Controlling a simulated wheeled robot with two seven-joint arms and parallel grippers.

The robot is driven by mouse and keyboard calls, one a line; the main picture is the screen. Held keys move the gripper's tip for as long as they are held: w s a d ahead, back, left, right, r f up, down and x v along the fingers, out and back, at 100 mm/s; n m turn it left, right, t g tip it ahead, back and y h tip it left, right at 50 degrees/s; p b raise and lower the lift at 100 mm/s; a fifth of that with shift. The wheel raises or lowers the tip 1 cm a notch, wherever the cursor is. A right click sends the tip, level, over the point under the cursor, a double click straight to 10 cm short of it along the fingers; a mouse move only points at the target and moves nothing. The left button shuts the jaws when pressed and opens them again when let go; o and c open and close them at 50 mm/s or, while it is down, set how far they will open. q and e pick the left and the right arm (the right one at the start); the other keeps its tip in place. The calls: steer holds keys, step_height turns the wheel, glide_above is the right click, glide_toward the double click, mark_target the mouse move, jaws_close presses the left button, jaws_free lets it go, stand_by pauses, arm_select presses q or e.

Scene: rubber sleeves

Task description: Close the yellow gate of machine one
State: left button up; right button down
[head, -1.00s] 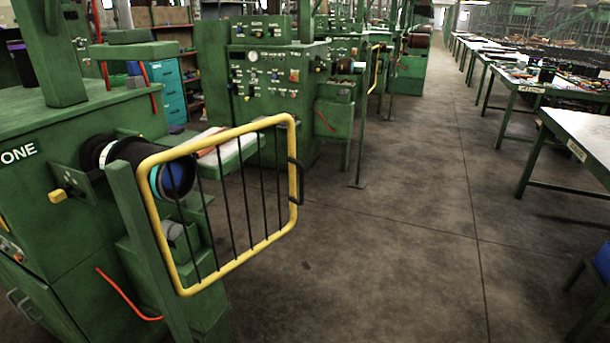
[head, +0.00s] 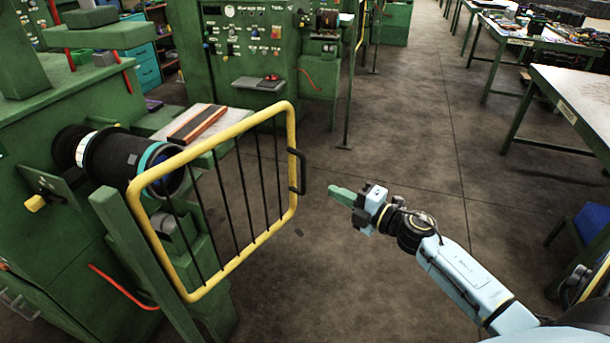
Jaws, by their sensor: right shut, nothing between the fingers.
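The yellow gate (head: 291,155) of machine one has a yellow tube frame with thin black bars. It hangs from a green post (head: 140,262) on its left side and stands swung out from the machine, over the aisle. Its black handle (head: 300,171) is on the right edge. Machine one (head: 40,150) is the green machine at the left, with a black cylinder (head: 115,158) behind the gate. My right gripper (head: 338,194) is shut and empty, with green fingers pointing left, a short way right of the handle and apart from it. My left gripper is not in view.
A shelf with an orange-brown strip (head: 197,123) lies behind the gate. More green machines (head: 235,45) stand at the back. Work tables (head: 580,100) line the right side, with a blue bin (head: 590,225) below. The grey floor (head: 400,140) between is clear.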

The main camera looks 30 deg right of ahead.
mark_target(296, 173)
steer(key=x, duration=1)
steer(key=shift+f, duration=0.1)
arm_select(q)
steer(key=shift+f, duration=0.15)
arm_select(e)
steer(key=shift+w, duration=0.15)
